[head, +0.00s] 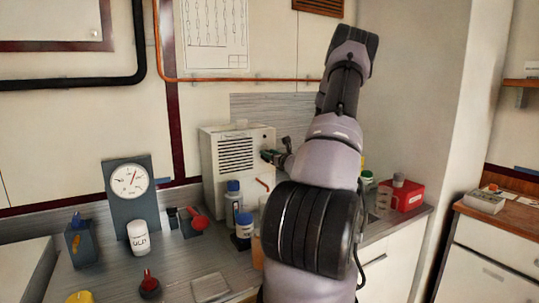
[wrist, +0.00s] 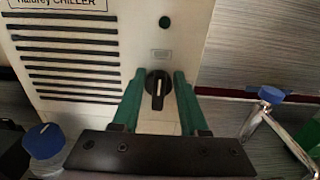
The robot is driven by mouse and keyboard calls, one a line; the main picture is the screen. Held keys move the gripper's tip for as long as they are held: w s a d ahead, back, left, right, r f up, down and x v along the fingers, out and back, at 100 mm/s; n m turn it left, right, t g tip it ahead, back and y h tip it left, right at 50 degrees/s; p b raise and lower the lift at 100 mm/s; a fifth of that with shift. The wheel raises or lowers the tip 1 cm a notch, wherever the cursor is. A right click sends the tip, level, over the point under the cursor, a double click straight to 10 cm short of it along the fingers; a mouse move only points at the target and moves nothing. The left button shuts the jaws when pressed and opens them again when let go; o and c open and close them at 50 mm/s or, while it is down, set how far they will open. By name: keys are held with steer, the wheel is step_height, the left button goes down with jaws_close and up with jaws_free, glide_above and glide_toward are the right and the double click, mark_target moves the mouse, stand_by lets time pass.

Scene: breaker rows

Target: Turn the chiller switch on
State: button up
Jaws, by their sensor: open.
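The chiller (head: 235,160) is a cream box with a slotted vent on the counter against the wall. In the wrist view its front panel (wrist: 190,30) carries a label reading "CHILLER", a dark green round lamp (wrist: 165,22) and a black rotary knob (wrist: 158,88) with a pale pointer line standing about upright. My gripper (wrist: 158,80) is open, its green fingers on either side of the knob; I cannot tell whether they touch it. In the head view my gripper (head: 268,156) is at the chiller's right front, and the knob is hidden.
Blue-capped bottles (head: 233,200) stand in front of the chiller. A dial gauge (head: 130,190), a white jar (head: 138,238) and a red-handled item (head: 195,222) are to the left. A red box (head: 402,196) is to the right. A blue-capped metal stand (wrist: 272,96) is right of my gripper.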

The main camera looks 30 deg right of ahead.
jaws_close()
